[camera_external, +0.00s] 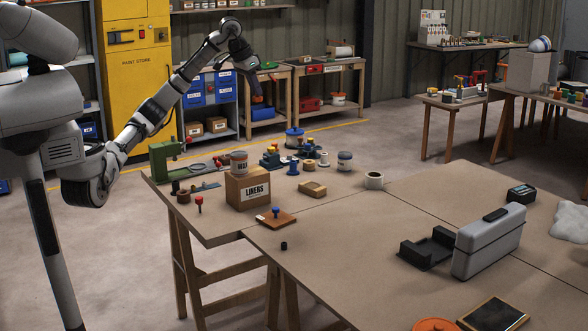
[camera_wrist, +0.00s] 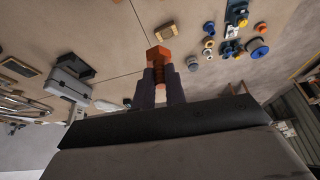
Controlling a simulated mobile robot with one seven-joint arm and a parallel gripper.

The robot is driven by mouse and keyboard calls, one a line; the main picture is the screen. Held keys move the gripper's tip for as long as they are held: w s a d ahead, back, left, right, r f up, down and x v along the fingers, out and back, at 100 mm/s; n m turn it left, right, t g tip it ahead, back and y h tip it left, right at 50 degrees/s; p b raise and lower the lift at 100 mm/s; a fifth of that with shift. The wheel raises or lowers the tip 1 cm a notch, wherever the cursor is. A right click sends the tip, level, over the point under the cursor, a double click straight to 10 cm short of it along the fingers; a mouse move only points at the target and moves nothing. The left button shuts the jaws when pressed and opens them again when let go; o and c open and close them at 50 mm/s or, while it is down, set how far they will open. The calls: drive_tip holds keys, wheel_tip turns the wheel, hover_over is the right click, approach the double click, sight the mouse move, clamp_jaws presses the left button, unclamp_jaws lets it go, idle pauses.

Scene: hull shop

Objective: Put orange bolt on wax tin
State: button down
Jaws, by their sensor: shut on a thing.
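An orange bolt (camera_wrist: 159,55) with a hex head stands between the two dark fingers of my gripper (camera_wrist: 161,84) in the wrist view. The fingers are shut on it, with its head sticking out past the tips. The wax tin (camera_external: 239,160) is a small round tin with a pale label and a brownish lid. It stands upright on the cardboard LINERS box (camera_external: 247,189). I cannot pick the tin out in the wrist view.
A grey case (camera_external: 489,241) stands right.

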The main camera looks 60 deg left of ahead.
drive_tip(key=r, duration=0.2)
hover_over(243, 152)
drive_tip(key=s, duration=0.2)
drive_tip(key=shift+n, duration=0.4)
drive_tip(key=f, duration=1)
drive_tip(key=f+p, duration=0.1)
drive_tip(key=f, duration=0.9)
drive_tip(key=shift+s+d+f, duration=0.1)
drive_tip(key=shift+s+f, duration=0.1)
drive_tip(key=shift+f, duration=0.05)
drive_tip(key=shift+f, duration=0.1)
drive_tip(key=c, duration=1.5)
unclamp_jaws()
drive_tip(key=shift+o, duration=0.2)
